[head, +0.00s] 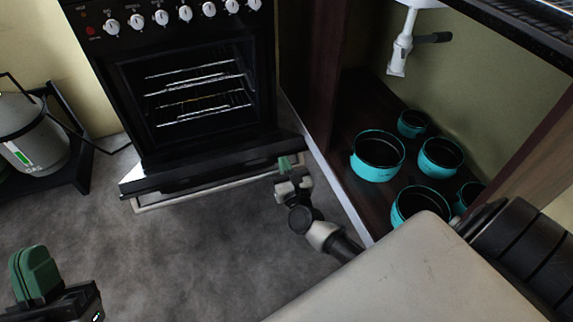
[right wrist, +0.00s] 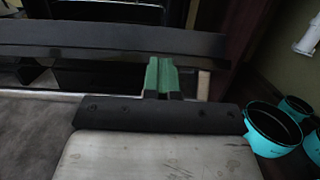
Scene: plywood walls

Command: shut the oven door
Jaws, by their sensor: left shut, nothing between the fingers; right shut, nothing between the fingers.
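The black oven (head: 185,80) stands at the upper middle of the head view, its cavity and wire racks exposed. Its door (head: 200,178) is folded down low in front, wide open, with a pale bar along its outer edge. My right gripper (head: 286,163) is shut and empty at the right end of the door. In the right wrist view its green fingers (right wrist: 161,76) overlap the dark door panel (right wrist: 110,42); I cannot tell whether they touch it. My left gripper (head: 34,275) is shut and empty at the lower left, well apart from the door.
An open cabinet on the right holds several turquoise pots (head: 378,155). A grey canister (head: 32,130) sits on a dark stand at the left. The grey floor (head: 190,255) in front of the door is clear.

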